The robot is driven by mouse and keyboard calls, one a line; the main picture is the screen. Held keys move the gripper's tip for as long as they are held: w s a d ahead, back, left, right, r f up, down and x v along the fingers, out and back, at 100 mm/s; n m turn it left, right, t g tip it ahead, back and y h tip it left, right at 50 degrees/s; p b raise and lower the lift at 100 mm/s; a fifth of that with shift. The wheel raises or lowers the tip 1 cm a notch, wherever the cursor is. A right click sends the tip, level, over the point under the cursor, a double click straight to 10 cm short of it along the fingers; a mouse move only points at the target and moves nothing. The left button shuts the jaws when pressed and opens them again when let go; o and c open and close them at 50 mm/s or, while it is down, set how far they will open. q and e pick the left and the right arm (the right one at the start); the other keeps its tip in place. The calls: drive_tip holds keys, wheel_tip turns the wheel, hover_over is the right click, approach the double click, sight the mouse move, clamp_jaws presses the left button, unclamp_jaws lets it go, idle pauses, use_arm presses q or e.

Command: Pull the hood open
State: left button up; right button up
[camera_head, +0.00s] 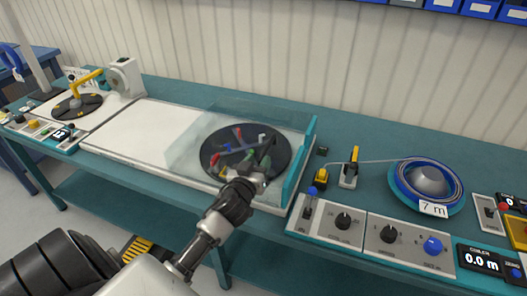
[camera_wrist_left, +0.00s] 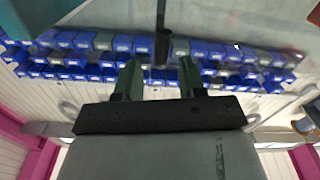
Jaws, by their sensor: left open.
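The hood (camera_head: 190,140) is a clear, see-through cover over a dark round disc (camera_head: 210,147) with coloured clamps on it. A teal upright panel (camera_head: 302,158) stands at its right end. My left gripper (camera_head: 266,158) is at the front right of the hood, overlapping the disc in the head view; I cannot tell whether it touches the hood. In the left wrist view its two fingers (camera_wrist_left: 158,80) are apart. A thin dark bar (camera_wrist_left: 161,32) shows upright between and beyond them; I cannot tell whether it is the hood's handle. My right gripper is not in view.
The teal bench (camera_head: 350,128) runs across the view. Right of the hood are a yellow-handled device (camera_head: 350,168), a blue cable coil (camera_head: 403,191) marked 7 m, and a knob panel (camera_head: 340,220). A white board (camera_head: 140,130) and another reel (camera_head: 77,106) lie left.

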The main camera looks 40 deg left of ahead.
use_arm(q)
drive_tip(key=shift+x, duration=2.2)
drive_tip(key=shift+c, duration=0.3)
clamp_jaws()
